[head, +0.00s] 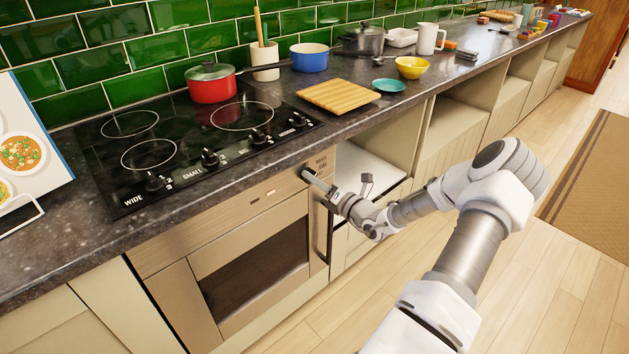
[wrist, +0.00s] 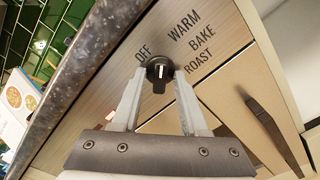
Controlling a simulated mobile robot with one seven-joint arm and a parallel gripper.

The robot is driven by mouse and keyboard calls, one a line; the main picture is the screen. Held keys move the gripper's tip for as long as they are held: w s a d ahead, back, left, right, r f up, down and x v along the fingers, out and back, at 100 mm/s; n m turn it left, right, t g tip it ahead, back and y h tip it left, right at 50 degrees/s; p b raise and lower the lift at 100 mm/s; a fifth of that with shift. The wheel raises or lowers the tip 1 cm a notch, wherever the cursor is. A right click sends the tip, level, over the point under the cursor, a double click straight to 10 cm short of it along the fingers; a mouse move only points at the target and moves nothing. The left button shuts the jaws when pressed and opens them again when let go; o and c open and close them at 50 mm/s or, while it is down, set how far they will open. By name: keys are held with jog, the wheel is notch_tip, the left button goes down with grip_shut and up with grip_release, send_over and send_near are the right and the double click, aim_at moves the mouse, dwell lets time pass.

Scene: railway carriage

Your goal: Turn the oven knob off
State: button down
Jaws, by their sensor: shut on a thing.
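The oven knob (wrist: 158,70) is black and round, on the oven's wooden-toned front panel (head: 235,205). In the wrist view, the words OFF, WARM, BAKE and ROAST curve around it, with OFF at its upper left. A small white mark shows on the knob's face; which word it points at is hard to tell. My gripper (wrist: 159,82) is shut on the knob, one pale finger on each side.
The dark countertop edge (wrist: 75,75) runs close to my gripper. A black hob (head: 180,150) with its own knobs and a red pot (head: 211,86) lies above the oven. An oven door handle (head: 329,225) stands just below my gripper.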

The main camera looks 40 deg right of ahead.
jog(key=shift+n+p, duration=0.3)
jog(key=shift+n, duration=0.1)
jog(key=n+p, duration=0.1)
jog(key=n, duration=0.8)
jog(key=shift+p, duration=0.4)
jog(key=shift+n, duration=0.3)
jog(key=c, duration=0.8)
grip_release()
jog(key=shift+s, duration=0.1)
